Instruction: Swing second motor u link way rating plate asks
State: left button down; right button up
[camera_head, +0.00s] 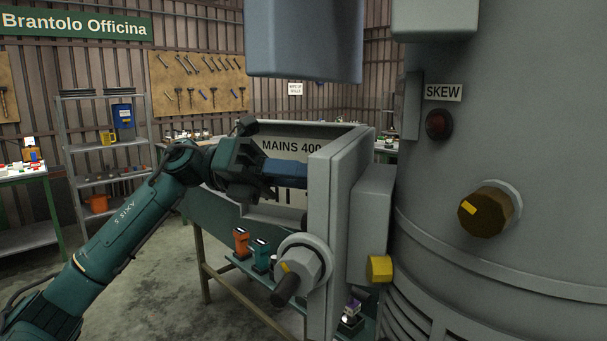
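A grey open-topped box (341,128) stands in the middle, with a plate reading "MAINS 400" (291,147) inside; the end of its text is cut off by the box's near wall or door (335,185). My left gripper (284,173) reaches into the box from the left, its dark blue end just below the plate. The near wall hides its tips, so I cannot tell whether it is open or holds anything. No motor links can be made out; the lower inside is mostly hidden. My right gripper is out of view.
Orange (241,243) and teal (262,256) items stand on a low ledge. A large grey cylinder (540,130) with a "SKEW" label (443,92) fills the right. Open floor lies left.

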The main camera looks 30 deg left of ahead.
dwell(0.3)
pick_arm(q)
jog(key=c, duration=1.3)
grip_release()
jog(key=shift+o, duration=0.2)
jog(key=s+a+b, duration=0.1)
jog(key=a+b, duration=0.2)
jog(key=a, duration=1)
jog(key=shift+s, duration=0.35)
